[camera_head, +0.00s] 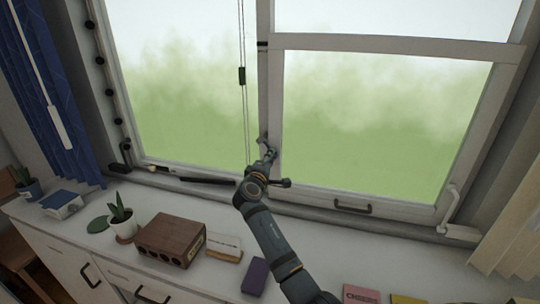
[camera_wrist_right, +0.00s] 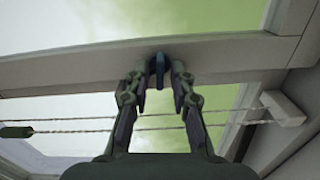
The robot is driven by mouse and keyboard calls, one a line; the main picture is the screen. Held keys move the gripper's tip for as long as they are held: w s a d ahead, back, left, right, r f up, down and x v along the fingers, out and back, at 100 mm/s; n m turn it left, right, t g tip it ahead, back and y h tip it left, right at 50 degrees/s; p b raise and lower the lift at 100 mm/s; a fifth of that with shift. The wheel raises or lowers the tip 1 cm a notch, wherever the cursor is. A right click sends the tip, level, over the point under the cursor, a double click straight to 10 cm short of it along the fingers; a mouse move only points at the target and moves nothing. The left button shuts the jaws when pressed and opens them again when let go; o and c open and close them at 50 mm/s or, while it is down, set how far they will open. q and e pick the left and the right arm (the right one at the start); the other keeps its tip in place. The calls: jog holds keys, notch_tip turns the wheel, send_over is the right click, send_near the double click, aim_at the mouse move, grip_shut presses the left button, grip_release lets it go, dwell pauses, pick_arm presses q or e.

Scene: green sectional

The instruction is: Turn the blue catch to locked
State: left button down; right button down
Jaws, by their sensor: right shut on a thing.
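The blue catch (camera_wrist_right: 158,66) sits on the pale window frame bar, at the top middle of the right wrist view. It looks small and dark blue there, with its lever between my fingertips. My right gripper (camera_wrist_right: 158,82) is shut on it, one finger on each side. In the head view my right gripper (camera_head: 268,154) reaches up to the middle upright of the window, where it largely hides the catch. Whether the catch stands at locked cannot be read. My left gripper is not in view.
A blind cord with a dark toggle (camera_head: 242,76) hangs left of the upright. On the white cabinet top below stand a potted plant (camera_head: 121,212), a brown block with holes (camera_head: 171,239) and a purple box (camera_head: 255,276). A window handle (camera_head: 352,207) lies to the right.

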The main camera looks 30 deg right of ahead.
jog(key=shift+r+n, duration=0.1)
jog(key=shift+n, duration=0.5)
jog(key=shift+p, duration=0.3)
jog(key=c, duration=1.2)
grip_release()
jog(key=shift+o, duration=0.2)
jog(key=v, duration=0.7)
jog(key=shift+a, duration=0.2)
jog(key=shift+s, duration=0.1)
